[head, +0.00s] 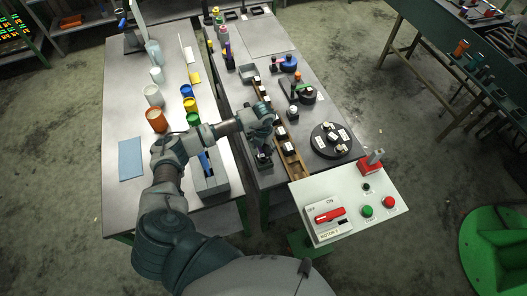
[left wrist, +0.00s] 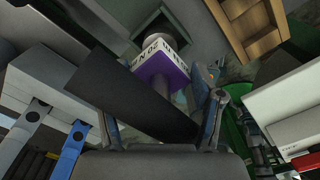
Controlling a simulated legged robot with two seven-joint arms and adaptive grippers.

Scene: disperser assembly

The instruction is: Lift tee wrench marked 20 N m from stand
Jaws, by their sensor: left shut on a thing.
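The tee wrench shows in the left wrist view as a black crossbar (left wrist: 130,95) above a purple block (left wrist: 160,75) with a white lettered band, only partly readable. A grey shaft runs from the block towards a square grey stand (left wrist: 148,22). My left gripper (left wrist: 163,125) is shut on the crossbar, with one finger on each side. In the head view, my left gripper (head: 264,143) is over the small dark stand (head: 262,164) at the near left edge of the right-hand table. It hides most of the wrench. I cannot tell whether the shaft is still in the stand. My right gripper is out of view.
A wooden rack (head: 291,160) with dark blocks lies just right of the gripper. A black round plate (head: 331,141) is further right. A control box (head: 340,208) stands in front. Coloured cups (head: 157,119) and a grey bin (head: 210,180) are on the left table.

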